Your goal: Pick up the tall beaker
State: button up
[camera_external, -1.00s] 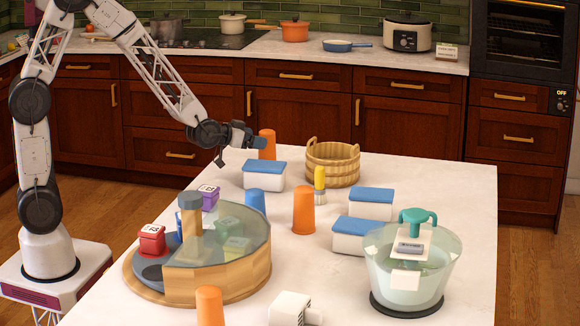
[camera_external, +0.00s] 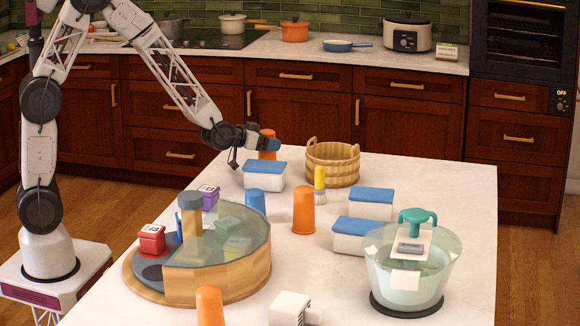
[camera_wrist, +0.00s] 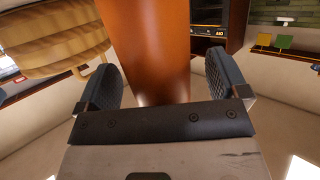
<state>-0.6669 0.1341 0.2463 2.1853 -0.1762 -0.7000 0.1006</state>
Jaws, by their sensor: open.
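A tall orange beaker (camera_external: 267,133) stands upright near the back left edge of the counter; my gripper partly hides it in the external view. In the wrist view the orange beaker (camera_wrist: 155,45) rises between the two dark finger pads, with gaps at its sides. My gripper (camera_external: 272,145) is open and level with the beaker's body; it shows at the bottom of the wrist view (camera_wrist: 160,80). Similar orange beakers stand at the middle (camera_external: 303,210) and at the front (camera_external: 209,306). A shorter blue cup (camera_external: 255,203) stands by the turntable.
A white box with a blue lid (camera_external: 264,178) stands just in front of the beaker. A wooden basket (camera_external: 333,165) is to its right. A round turntable (camera_external: 220,285) with small boxes is front left, and a glass bowl (camera_external: 412,268) is front right.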

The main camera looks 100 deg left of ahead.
aim_at(274, 130)
dwell(0.6)
jog(key=c, duration=1)
jog(key=shift+r, duration=0.2)
jog(key=shift+r, duration=1.7)
jog(key=f+v, duration=0.1)
jog(key=v, duration=0.4)
jog(key=s+f+v, duration=0.1)
jog(key=v, duration=0.4)
jog(key=f+v, duration=0.1)
jog(key=v, duration=0.4)
jog(key=shift+s+a, duration=0.15)
jog(key=shift+s, duration=0.4)
